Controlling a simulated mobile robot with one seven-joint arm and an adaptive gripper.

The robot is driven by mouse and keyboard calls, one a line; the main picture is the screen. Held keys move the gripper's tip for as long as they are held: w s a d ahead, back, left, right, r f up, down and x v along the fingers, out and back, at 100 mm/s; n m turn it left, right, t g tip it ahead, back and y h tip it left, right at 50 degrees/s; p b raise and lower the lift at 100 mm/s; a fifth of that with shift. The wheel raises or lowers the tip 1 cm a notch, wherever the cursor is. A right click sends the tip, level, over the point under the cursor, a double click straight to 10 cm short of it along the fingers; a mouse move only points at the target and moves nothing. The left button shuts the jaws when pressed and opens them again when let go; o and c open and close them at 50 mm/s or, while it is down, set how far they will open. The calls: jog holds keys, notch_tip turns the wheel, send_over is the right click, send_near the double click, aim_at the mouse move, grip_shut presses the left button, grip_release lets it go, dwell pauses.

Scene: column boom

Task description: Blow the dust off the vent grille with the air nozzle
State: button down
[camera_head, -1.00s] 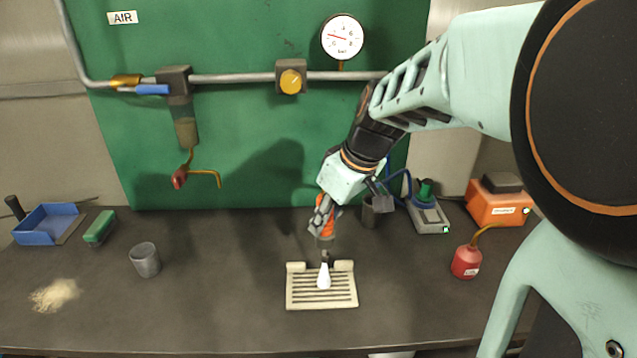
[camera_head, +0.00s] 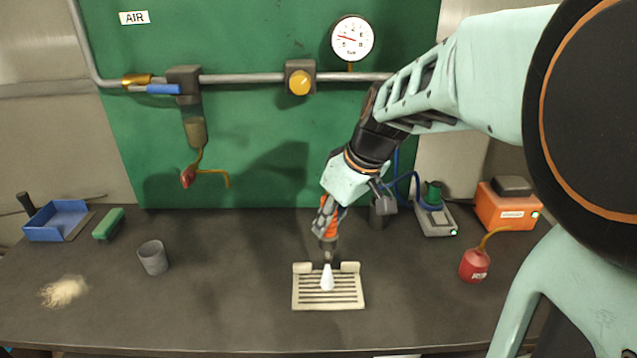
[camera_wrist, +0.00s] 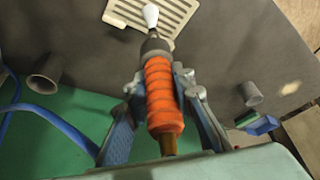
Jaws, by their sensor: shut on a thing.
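My gripper (camera_head: 327,232) is shut on the orange ribbed air nozzle (camera_wrist: 163,95), one finger on each side of its handle. The nozzle (camera_head: 329,208) points down at the vent grille. A white cone (camera_head: 327,277) extends from its dark front end; I cannot tell whether it is a solid tip or a jet of air. The cream slatted vent grille (camera_head: 347,300) lies on the bench below it, and its corner (camera_wrist: 176,14) shows at the top of the wrist view. The cone overlaps the middle slats. I see no clear dust on the slats.
A grey cup (camera_head: 153,258), a sawdust-like pile (camera_head: 64,291), a green block (camera_head: 109,224) and a blue dustpan (camera_head: 56,220) are at left. A red oil can (camera_head: 474,265) and orange box (camera_head: 507,206) are at right. A blue hose (camera_wrist: 48,117) runs beside my gripper.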

jog(key=shift+w+a, duration=0.1)
jog(key=shift+a, duration=2.15)
jog(key=shift+r, duration=0.1)
notch_tip(320, 180, up, 6)
jog(key=p, duration=0.4)
jog(key=shift+w, duration=0.1)
